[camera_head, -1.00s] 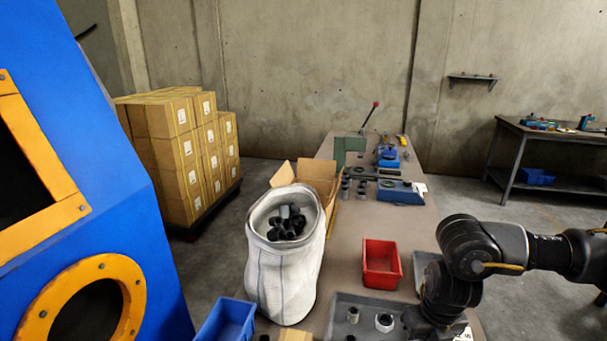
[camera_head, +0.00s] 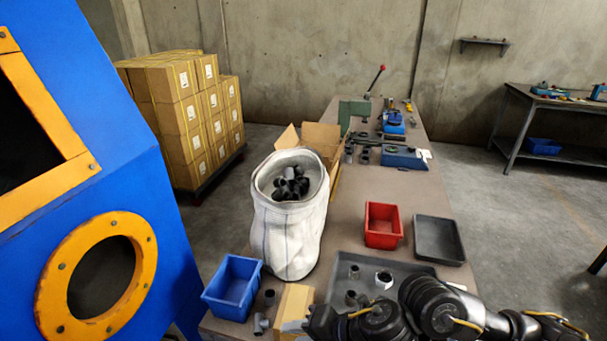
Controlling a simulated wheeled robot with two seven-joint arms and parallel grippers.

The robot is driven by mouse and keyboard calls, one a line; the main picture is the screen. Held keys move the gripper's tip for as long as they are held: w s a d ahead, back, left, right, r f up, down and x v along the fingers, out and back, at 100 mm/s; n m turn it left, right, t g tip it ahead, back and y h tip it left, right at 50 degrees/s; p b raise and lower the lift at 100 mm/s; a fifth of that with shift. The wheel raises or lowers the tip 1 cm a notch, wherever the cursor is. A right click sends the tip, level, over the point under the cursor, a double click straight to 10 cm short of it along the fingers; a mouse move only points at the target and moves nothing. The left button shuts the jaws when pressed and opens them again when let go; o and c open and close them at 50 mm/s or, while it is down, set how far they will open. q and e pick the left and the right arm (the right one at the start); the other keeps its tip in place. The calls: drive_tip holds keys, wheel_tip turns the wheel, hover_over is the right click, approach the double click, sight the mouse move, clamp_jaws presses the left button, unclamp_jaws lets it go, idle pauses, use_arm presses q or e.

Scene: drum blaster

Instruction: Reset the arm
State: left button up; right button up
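My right arm (camera_head: 430,305) comes in from the lower right and reaches left along the bottom edge of the head view. It passes in front of the near edge of the grey tray (camera_head: 345,262). Its gripper is not clearly visible; the arm's end runs to the bottom edge near a cardboard block (camera_head: 294,304). My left arm and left gripper are not in view.
A white sack (camera_head: 287,230) of black fittings stands on the table (camera_head: 380,190). A blue bin (camera_head: 232,286), red bin (camera_head: 383,225) and dark empty tray (camera_head: 438,240) are nearby. The blue blaster cabinet (camera_head: 150,240) stands left. Stacked boxes (camera_head: 190,125) stand behind.

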drive_tip(key=s+d+f+m+t+h, duration=0.25)
drive_tip(key=d+f+m+h, duration=0.2)
drive_tip(key=d+m, duration=0.65)
drive_tip(key=s+d+f+m+t+h, duration=0.1)
drive_tip(key=s+d+f+m+h, duration=0.45)
drive_tip(key=m, duration=0.85)
drive_tip(key=s+d+f+m+g, duration=0.4)
drive_tip(key=s+d+m, duration=0.1)
drive_tip(key=s+d, duration=0.4)
wheel_tip(320, 180, down, 28)
drive_tip(key=s+g, duration=0.1)
drive_tip(key=s, duration=0.1)
drive_tip(key=s+d+f+g, duration=0.1)
drive_tip(key=s+d+f, duration=0.1)
drive_tip(key=s+f, duration=1.2)
drive_tip(key=shift+s+d+n, duration=0.3)
drive_tip(key=shift+s, duration=0.4)
